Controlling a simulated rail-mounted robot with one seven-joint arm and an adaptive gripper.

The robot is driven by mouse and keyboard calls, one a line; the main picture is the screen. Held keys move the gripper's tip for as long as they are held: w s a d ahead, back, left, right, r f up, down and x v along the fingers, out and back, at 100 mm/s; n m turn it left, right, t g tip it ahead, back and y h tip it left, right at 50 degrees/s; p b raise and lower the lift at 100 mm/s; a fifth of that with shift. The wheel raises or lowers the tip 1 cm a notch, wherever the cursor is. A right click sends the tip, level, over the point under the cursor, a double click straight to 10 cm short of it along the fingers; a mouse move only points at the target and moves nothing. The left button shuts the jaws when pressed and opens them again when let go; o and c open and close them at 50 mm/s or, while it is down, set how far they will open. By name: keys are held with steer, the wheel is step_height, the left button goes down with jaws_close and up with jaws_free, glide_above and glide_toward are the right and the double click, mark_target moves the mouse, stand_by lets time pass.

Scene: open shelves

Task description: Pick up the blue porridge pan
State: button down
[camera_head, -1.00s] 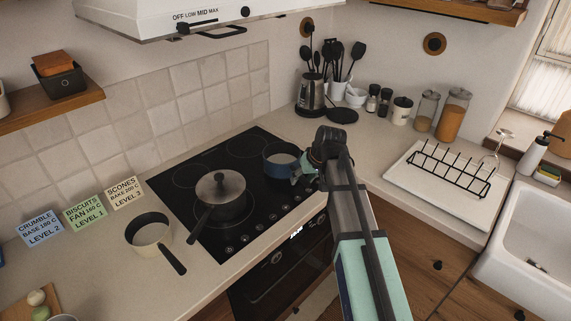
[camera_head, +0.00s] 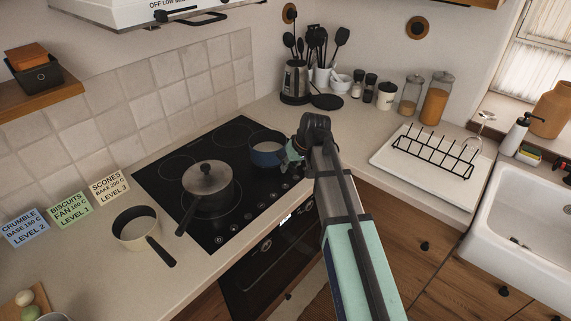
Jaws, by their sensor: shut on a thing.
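The blue porridge pan (camera_head: 265,155) has pale contents and is at the right side of the black hob. My gripper (camera_head: 290,157) is at the pan's right side, where its handle would be, and is shut on it. My arm hides the handle and most of the fingers. I cannot tell whether the pan rests on the hob or is slightly lifted.
A lidded grey pan (camera_head: 207,186) stands on the hob (camera_head: 237,207), left of the blue pan. A cream pan (camera_head: 136,228) stands on the counter further left. A kettle (camera_head: 295,82), utensils and jars (camera_head: 436,98) stand behind. A dish rack (camera_head: 433,152) is at right.

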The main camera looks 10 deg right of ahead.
step_height(320, 180, up, 20)
steer(key=b, duration=0.4)
steer(key=shift+b, duration=0.3)
stand_by(0.4)
